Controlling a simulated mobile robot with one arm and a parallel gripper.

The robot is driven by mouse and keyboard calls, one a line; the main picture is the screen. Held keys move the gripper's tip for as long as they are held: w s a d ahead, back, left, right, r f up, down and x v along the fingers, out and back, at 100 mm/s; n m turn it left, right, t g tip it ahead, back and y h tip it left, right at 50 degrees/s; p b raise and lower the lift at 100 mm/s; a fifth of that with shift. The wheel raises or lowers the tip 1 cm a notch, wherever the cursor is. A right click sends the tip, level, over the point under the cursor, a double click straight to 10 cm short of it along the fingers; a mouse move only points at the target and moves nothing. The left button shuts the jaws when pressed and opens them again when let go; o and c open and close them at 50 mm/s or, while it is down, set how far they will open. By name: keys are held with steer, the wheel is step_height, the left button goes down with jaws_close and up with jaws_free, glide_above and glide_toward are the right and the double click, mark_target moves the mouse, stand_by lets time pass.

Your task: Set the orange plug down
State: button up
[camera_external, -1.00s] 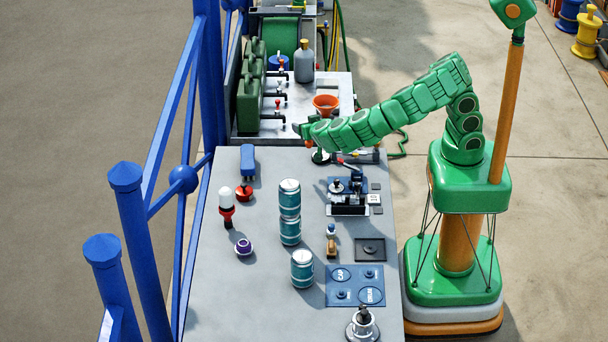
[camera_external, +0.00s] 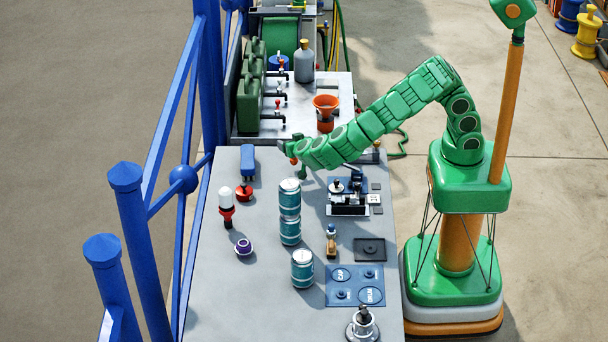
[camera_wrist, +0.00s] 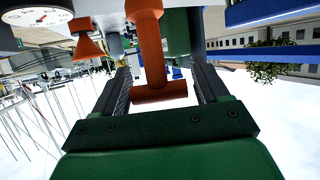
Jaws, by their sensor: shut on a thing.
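The orange plug (camera_wrist: 160,94) is a T-shaped orange-red piece between the two dark jaws of my gripper (camera_wrist: 163,82) in the wrist view. My gripper is shut on it. In the outside view my gripper (camera_external: 286,150) is above the far end of the grey table, near the blue block. The plug is mostly hidden there by the gripper. I cannot tell how far it is above the tabletop.
On the grey table (camera_external: 215,290) stand a blue block (camera_external: 247,160), a white-topped red lamp (camera_external: 227,207), a purple ring (camera_external: 244,247), teal cans (camera_external: 289,210) and a blue mat (camera_external: 355,286). An orange funnel (camera_external: 325,104) stands behind. The left front is clear.

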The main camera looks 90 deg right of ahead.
steer(key=shift+f, duration=1.15)
steer(key=shift+f, duration=0.1)
steer(key=o, duration=1.1)
steer(key=shift+c, duration=0.2)
steer(key=shift+r, duration=0.2)
steer(key=v, duration=1.2)
steer(key=shift+s, duration=0.1)
